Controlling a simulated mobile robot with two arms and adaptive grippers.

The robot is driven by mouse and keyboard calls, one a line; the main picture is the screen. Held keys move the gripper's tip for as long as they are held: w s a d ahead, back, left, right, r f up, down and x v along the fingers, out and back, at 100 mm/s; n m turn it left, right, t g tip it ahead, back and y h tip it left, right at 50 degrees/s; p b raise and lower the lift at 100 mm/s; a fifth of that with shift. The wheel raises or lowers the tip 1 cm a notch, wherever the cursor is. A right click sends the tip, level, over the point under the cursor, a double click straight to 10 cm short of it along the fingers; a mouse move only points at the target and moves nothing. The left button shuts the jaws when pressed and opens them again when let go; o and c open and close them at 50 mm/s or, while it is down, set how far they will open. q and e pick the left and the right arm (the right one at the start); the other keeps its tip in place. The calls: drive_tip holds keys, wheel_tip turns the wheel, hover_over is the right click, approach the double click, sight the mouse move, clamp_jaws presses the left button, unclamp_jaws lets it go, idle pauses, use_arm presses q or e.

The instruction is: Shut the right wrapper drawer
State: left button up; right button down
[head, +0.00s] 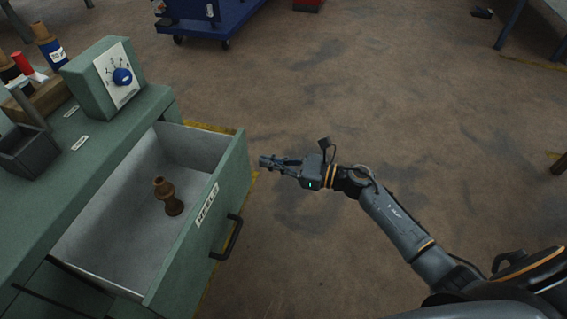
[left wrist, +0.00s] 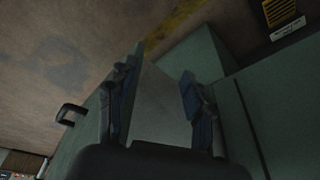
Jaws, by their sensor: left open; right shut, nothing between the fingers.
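A green drawer (head: 233,190) in the green cabinet stands pulled open in the head view. Its front has a white label, hard to read, and a dark handle (head: 228,238). A brown turned wooden piece (head: 167,196) stands inside on the pale bottom. My right gripper (head: 264,161) is shut and empty, right of the drawer's far front corner and apart from it in the picture. My left gripper (left wrist: 160,95) shows only in the left wrist view, open, its two fingers in front of an open green drawer. A dark handle (left wrist: 70,114) shows left of them.
On the cabinet top stand a control box with a blue knob (head: 122,77), a dark open bin (head: 27,150) and several bottles or tools. A blue cart (head: 205,18) stands at the back.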

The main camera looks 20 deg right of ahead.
sight(232, 154)
use_arm(q)
drive_tip(key=shift+w+f, duration=0.1)
drive_tip(key=shift+f, duration=0.05)
use_arm(e)
drive_tip(key=x, duration=0.7)
drive_tip(key=shift+w+a, duration=0.1)
drive_tip(key=shift+a, duration=0.1)
